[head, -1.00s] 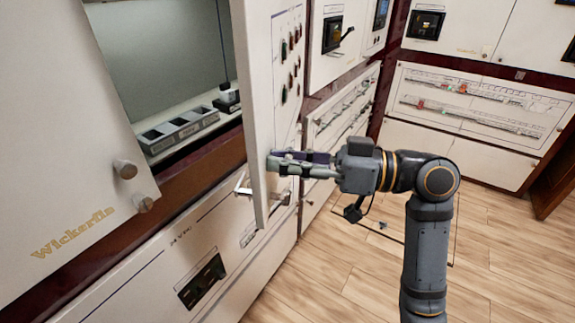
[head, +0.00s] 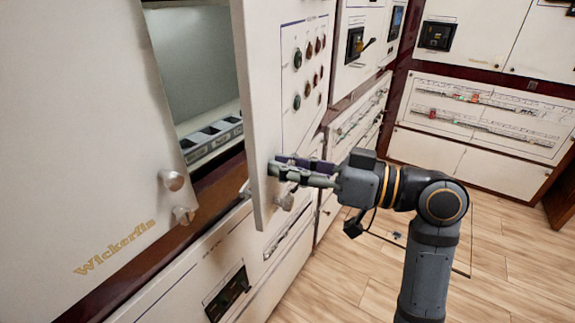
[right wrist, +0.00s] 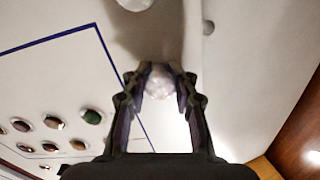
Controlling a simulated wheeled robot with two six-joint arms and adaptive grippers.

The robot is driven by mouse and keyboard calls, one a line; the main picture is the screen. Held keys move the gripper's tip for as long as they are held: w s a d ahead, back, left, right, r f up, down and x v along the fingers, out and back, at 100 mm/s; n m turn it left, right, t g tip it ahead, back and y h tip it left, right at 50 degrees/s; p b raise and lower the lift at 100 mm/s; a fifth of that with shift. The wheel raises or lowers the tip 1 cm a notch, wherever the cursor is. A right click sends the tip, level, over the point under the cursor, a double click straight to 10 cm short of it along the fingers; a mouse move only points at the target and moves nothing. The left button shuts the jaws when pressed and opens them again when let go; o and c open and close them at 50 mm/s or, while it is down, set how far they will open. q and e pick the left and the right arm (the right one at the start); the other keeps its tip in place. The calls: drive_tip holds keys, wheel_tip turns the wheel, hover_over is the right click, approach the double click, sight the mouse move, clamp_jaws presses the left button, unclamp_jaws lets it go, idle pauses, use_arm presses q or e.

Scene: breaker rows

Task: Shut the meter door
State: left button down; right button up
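The meter door (head: 305,120) is a pale panel with red and green lamps. It stands ajar in the head view, with a dark gap to its left. My right gripper (head: 274,169) is at the lower part of its face, near its free edge. In the right wrist view, its two fingers (right wrist: 160,80) are apart, with a pale round knob (right wrist: 158,84) closely between their tips. They look shut on it. The head view hides that knob behind the fingers. Another knob (head: 285,200) shows just below them. My left gripper is not in view.
Left of the gap is a white panel (head: 80,130) marked "Wickerfin" with two knobs. Inside the opening is a tray of compartments (head: 215,140). More cabinets (head: 480,110) stand at the right. The wooden floor (head: 340,285) is clear around my arm.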

sight(269, 105)
drive_tip(key=o, duration=0.4)
drive_tip(key=shift+c, duration=0.2)
wheel_tip(269, 105, up, 10)
drive_tip(key=shift+c, duration=0.4)
